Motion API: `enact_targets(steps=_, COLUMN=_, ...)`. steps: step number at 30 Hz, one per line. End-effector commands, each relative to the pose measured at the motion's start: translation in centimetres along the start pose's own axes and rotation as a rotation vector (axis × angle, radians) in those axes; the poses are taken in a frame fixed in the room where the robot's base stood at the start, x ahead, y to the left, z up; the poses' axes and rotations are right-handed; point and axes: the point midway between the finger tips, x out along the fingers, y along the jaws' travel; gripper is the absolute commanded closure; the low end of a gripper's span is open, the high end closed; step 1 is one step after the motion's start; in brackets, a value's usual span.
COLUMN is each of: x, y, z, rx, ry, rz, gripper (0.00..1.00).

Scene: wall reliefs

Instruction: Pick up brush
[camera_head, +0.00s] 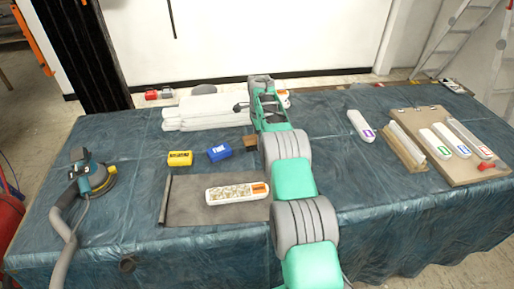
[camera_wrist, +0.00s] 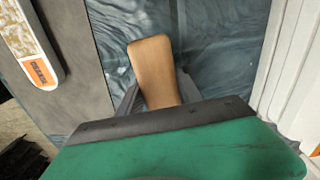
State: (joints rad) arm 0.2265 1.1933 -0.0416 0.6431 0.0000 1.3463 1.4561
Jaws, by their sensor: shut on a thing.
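The brush shows as a tan wooden handle (camera_wrist: 152,68) in the wrist view, its rounded end pointing up the picture. My gripper (camera_wrist: 156,96) is shut on it, with a dark finger on each side of the handle. The rest of the brush is hidden behind the gripper body. In the head view a small brown part of the brush (camera_head: 250,143) sticks out to the left of my arm, above or on the blue-green covered table. My fingertips are hidden there. I cannot tell whether the brush touches the table.
A white relief piece with an orange label (camera_head: 237,192) lies on a grey mat (camera_head: 195,213) in front. White boards (camera_head: 205,112) are stacked behind. Blue (camera_head: 219,153) and yellow (camera_head: 180,158) boxes and a sander (camera_head: 92,175) stand left. A brown board (camera_head: 462,163) holds labelled pieces at right.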

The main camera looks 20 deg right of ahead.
Motion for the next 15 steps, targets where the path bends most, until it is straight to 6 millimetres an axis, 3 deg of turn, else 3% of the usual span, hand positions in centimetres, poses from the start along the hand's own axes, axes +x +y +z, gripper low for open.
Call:
enact_targets(steps=9, x=-6.2, y=5.5, z=0.5, rx=0.001, ry=0.0, rz=-0.004, gripper=1.0)
enact_targets(steps=15, x=-8.0, y=10.2, z=0.9, rx=0.0, ry=0.0, rz=-0.003, gripper=1.0)
